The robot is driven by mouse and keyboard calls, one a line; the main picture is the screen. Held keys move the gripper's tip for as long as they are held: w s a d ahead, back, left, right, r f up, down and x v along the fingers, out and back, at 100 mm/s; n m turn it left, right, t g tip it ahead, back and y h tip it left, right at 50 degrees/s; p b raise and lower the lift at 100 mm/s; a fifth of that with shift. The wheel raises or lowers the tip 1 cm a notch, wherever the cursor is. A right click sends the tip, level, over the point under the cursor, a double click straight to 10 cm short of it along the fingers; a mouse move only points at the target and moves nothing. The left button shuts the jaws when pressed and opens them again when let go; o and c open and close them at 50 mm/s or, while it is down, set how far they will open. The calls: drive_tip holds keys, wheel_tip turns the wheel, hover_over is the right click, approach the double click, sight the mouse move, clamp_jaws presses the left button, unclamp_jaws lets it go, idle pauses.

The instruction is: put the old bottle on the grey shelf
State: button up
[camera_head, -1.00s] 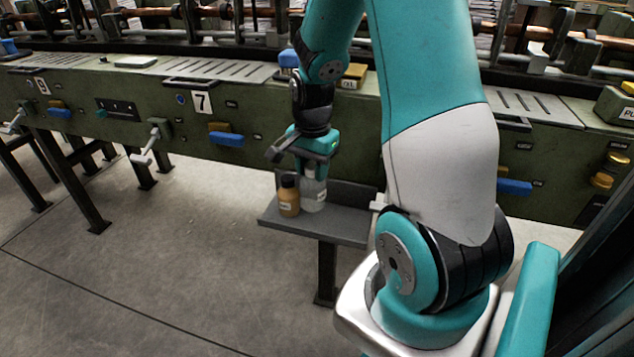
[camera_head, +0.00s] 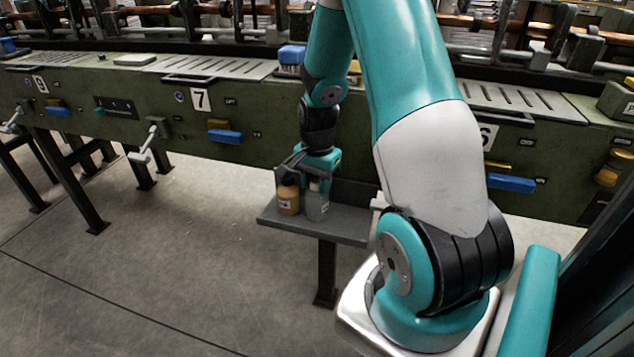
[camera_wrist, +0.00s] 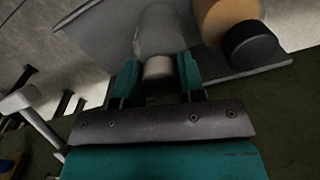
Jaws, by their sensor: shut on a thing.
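A grey, see-through bottle (camera_head: 317,203) with a pale label is upright at the grey shelf (camera_head: 345,229). My gripper (camera_head: 318,172) points down from above, shut on its top. In the wrist view my two teal fingers (camera_wrist: 159,75) stand either side of the pale cap (camera_wrist: 158,67), with the clear body (camera_wrist: 160,30) beyond. The bottle's base is at or very close to the shelf top; I cannot tell whether it touches. An orange-brown bottle (camera_head: 288,199) with a black cap (camera_wrist: 251,46) stands just left of it on the shelf. Neither label reads clearly.
The shelf's right part is bare. Behind it runs a long green machine bench (camera_head: 215,115) with a number 7 plate (camera_head: 201,99), blue pedals (camera_head: 225,137) and a crank handle (camera_head: 150,143). A blue brush (camera_head: 291,56) lies on the bench top.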

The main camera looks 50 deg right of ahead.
drive_tip(key=shift+f, duration=0.15)
drive_tip(key=o, duration=1.1)
wheel_tip(320, 180, up, 12)
drive_tip(key=p, duration=0.2)
drive_tip(key=a+r+n+y, duration=0.1)
drive_tip(key=a+r+n, duration=0.1)
drive_tip(key=a+n, duration=0.3)
drive_tip(key=a+r+n, duration=0.2)
drive_tip(key=a+r, duration=0.1)
drive_tip(key=a, duration=0.5)
drive_tip(key=s+a+r+n+y, duration=0.1)
drive_tip(key=s+a+r+n, duration=0.1)
drive_tip(key=s+a+n, duration=0.5)
drive_tip(key=s+a+r+n+y, duration=0.2)
drive_tip(key=s+a+n, duration=0.5)
drive_tip(key=a, duration=0.6)
drive_tip(key=shift+s+r+n, duration=0.4)
drive_tip(key=shift+r+n, duration=0.45)
drive_tip(key=shift+n, duration=0.35)
